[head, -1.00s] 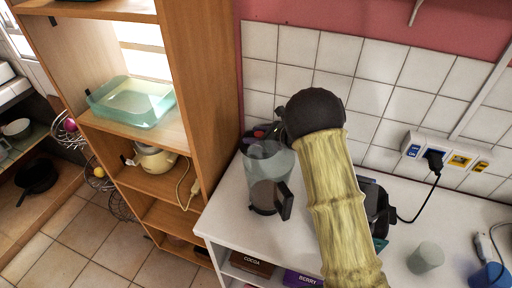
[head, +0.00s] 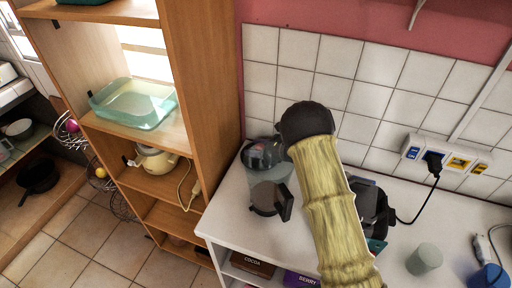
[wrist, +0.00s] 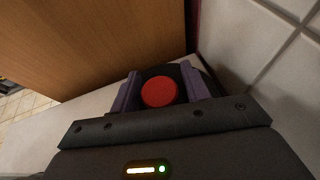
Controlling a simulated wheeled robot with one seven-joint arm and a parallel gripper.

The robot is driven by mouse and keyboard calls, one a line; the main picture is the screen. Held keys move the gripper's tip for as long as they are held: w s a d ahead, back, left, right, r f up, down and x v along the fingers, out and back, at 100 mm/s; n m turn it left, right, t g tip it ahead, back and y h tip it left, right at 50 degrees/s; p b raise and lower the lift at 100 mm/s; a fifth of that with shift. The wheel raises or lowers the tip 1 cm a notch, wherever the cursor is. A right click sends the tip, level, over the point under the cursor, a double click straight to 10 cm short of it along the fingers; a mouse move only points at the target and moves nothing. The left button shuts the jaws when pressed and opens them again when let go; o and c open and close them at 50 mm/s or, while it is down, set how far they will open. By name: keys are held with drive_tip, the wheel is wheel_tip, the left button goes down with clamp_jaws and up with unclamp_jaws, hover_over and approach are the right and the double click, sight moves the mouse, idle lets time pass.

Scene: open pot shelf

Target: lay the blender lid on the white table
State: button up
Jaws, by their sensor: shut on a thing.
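The blender lid is dark with a round red knob (wrist: 159,91). In the wrist view my gripper (wrist: 163,88) has its two purple fingers on either side of the knob, shut on it. In the head view the dark lid (head: 261,155) shows at the mouth of the clear blender jug (head: 268,190); I cannot tell whether they touch. The jug stands upright on the white table (head: 228,200), near the wooden shelf. My yellow arm and its black joint hide most of my gripper in the head view.
The wooden shelf (head: 205,100) rises just left of the table, and the tiled wall (head: 350,75) is behind. A dark appliance (head: 372,205) stands right of the jug, partly behind my arm. A grey-green cup (head: 424,260) and a blue cup (head: 488,278) are further right.

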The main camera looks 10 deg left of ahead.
drive_tip(key=shift+f, duration=0.1)
drive_tip(key=o, duration=1)
drive_tip(key=b+v, duration=0.2)
drive_tip(key=v, duration=1)
